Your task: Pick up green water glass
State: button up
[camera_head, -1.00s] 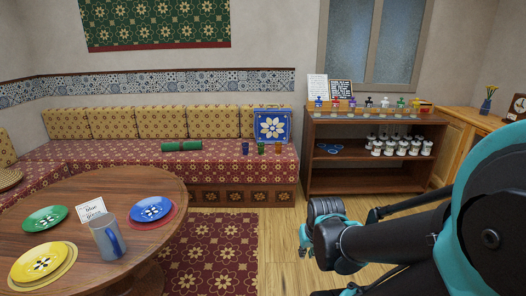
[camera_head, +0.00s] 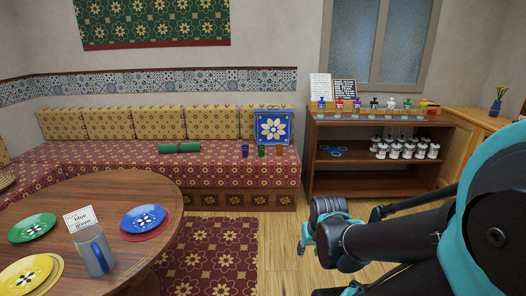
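A small green water glass (camera_head: 262,151) stands upright on the red patterned bench seat (camera_head: 110,162) near its right end. A blue glass (camera_head: 245,151) stands to its left and a brown or amber glass (camera_head: 279,150) to its right. My gripper (camera_head: 306,246) hangs at the lower right, in front of the shelf and well short of the bench. It looks empty. Its fingers are small and partly hidden by my own arm, so I cannot tell how far they are apart.
A round wooden table (camera_head: 118,190) at the left holds plates, a blue-grey mug (camera_head: 95,250) and a card (camera_head: 80,218). A blue flowered box (camera_head: 273,128) stands behind the glasses. A wooden shelf (camera_head: 375,178) stands right of the bench. Open floor (camera_head: 285,225) lies before the bench.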

aim_at(261, 151)
jog(key=i+l, duration=0.2)
jog(key=i, duration=0.4)
jog(key=i+l, duration=0.15)
jog(key=i, duration=0.45)
jog(key=i+l, duration=0.2)
jog(key=i, duration=0.45)
jog(key=i+l, duration=0.2)
jog(key=i, duration=0.4)
jog(key=i+l+z, duration=0.1)
jog(key=i, duration=0.5)
